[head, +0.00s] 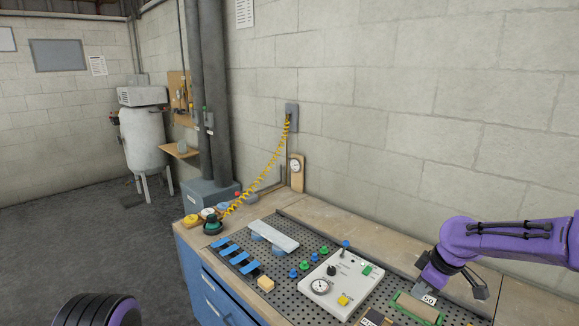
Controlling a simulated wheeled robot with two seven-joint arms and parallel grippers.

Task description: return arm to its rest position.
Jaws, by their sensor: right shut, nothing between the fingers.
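My right arm comes in from the right, purple with black cables, over the right part of the workbench (335,222). Its gripper (428,297) points down near a green and tan block (418,307) on the perforated mat (300,254). The gripper is shut and empty; I cannot tell whether it touches the block. A black and purple rounded part of my own body shows at the bottom left edge. My left gripper is not in view.
A white panel (322,301) with a gauge and knobs lies left of the right gripper. A yellow coiled hose (262,180) hangs at the back.

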